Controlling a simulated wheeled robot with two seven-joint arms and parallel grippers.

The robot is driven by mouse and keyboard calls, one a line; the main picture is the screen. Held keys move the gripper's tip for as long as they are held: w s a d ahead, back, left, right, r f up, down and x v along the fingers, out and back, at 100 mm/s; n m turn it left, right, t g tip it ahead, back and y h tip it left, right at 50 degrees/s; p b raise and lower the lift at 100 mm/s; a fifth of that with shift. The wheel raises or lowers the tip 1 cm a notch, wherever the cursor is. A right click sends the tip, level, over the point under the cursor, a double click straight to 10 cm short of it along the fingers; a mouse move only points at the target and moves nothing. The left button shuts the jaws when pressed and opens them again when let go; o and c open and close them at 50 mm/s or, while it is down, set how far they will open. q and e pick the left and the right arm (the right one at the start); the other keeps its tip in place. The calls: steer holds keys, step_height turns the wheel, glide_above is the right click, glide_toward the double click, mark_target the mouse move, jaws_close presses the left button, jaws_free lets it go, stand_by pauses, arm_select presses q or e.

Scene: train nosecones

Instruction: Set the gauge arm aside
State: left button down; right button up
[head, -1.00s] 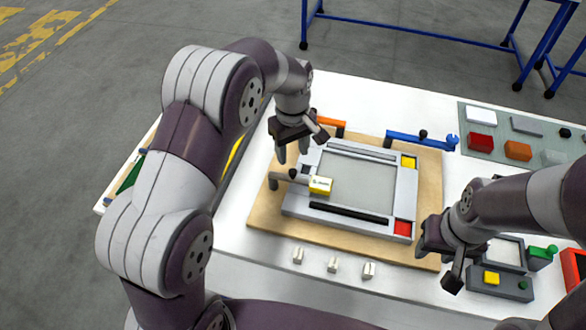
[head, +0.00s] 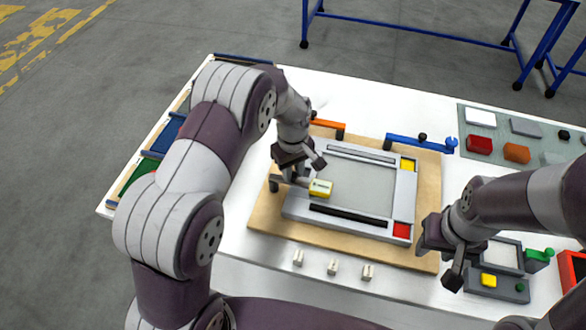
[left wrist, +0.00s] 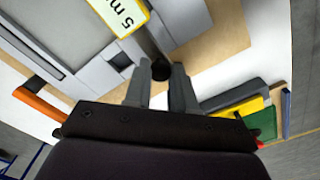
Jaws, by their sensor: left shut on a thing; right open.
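The gauge arm is a grey bar with a yellow-edged block (head: 320,188) at its end, lying over the left side of the grey frame (head: 294,206). My right gripper (head: 443,258) is open and empty, right of the board.
The frame lies on a wooden board (head: 268,219). An orange arm (head: 329,124) and a blue arm (head: 418,142) stand at its far side. Several small white pieces (head: 332,267) lie in front. A mat with coloured blocks (head: 479,145) is at far right; trays (head: 168,134) line the left edge.

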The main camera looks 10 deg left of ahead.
arm_select(q)
steer(key=shift+r, duration=0.1)
steer(key=m, duration=0.1)
steer(key=s+m, duration=0.1)
steer(key=m, duration=0.1)
steer(key=s+m+p, duration=0.1)
steer(key=m, duration=0.1)
steer(key=shift+s+a, duration=0.15)
steer(key=shift+a, duration=0.2)
steer(key=s+a+m, duration=0.1)
steer(key=m, duration=0.3)
steer(key=a+m, duration=0.2)
steer(key=m, duration=0.2)
steer(key=s+a+m+p, duration=0.1)
steer(key=a+m, duration=0.1)
steer(key=m, duration=0.2)
steer(key=shift+s+r+m, duration=0.1)
steer(key=shift+s+m, duration=0.2)
steer(key=shift+m, duration=0.1)
steer(key=c, duration=0.9)
jaws_free()
steer(key=shift+c, duration=0.2)
steer(key=shift+s, duration=0.15)
